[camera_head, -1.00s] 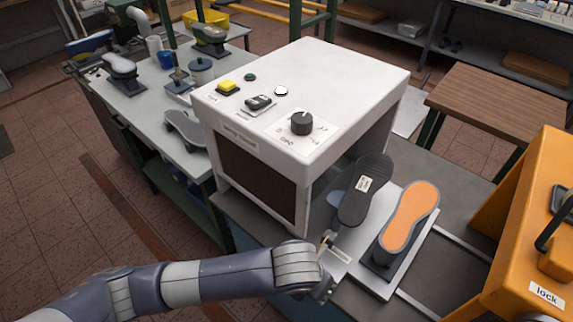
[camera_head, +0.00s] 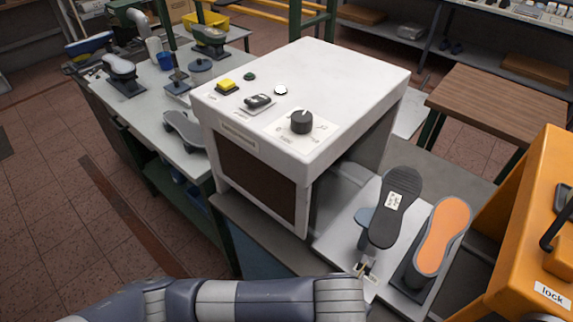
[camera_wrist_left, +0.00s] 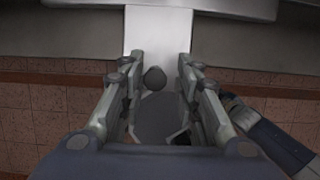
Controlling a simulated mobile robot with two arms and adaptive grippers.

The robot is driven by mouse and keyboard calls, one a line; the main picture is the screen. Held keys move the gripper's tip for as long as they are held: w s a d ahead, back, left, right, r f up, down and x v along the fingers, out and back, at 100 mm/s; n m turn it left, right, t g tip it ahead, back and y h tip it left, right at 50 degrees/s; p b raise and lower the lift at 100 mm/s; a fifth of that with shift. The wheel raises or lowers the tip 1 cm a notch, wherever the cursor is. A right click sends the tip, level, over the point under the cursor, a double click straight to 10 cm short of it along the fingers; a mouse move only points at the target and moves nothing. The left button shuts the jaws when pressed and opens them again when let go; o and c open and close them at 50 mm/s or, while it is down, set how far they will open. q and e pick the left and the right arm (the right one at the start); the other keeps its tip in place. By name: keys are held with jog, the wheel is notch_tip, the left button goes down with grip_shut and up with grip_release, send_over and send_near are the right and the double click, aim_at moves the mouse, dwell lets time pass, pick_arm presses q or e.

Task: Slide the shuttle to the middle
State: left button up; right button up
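The shuttle is a pale flat plate (camera_head: 338,236) that juts out of the white machine's opening on the right. It carries a dark-soled shoe last (camera_head: 395,208) and an orange-soled last (camera_head: 444,236) side by side. My left gripper (camera_head: 365,267) is at the plate's near edge. In the left wrist view my left gripper (camera_wrist_left: 160,82) has its fingers apart, one on each side of a dark round knob (camera_wrist_left: 154,78), with a clear gap at the right finger. The pale strip (camera_wrist_left: 158,30) runs beyond the knob.
The white machine (camera_head: 300,100) stands left of the lasts, with a dial and buttons on top. An orange housing (camera_head: 530,230) marked "lock" stands close on the right. A grey bench (camera_head: 150,115) with more lasts is at the left.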

pick_arm(q)
jog(key=shift+w+a, duration=0.15)
jog(key=p+v, duration=0.5)
jog(key=v, duration=0.3)
dwell(0.3)
jog(key=shift+a, duration=0.1)
dwell(0.3)
